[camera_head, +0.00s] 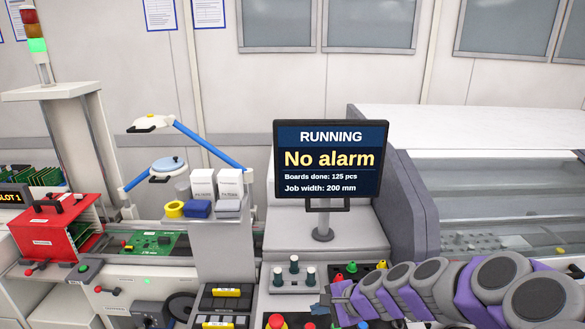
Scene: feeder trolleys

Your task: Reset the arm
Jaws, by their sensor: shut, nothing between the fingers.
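My arm with grey and purple links reaches in from the lower right. My gripper (320,309) is at its left end, low in the picture, shut and empty. It is small here and sits over the front control panel (285,299), near the knobs and buttons. I cannot tell whether it touches the panel.
A monitor (331,160) reading "RUNNING, No alarm" stands behind the arm. Left are a red magazine (48,232), a green board (153,243) on the conveyor, a blue-armed lamp (212,146) and white boxes (203,184). A red button (276,321) is near my gripper.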

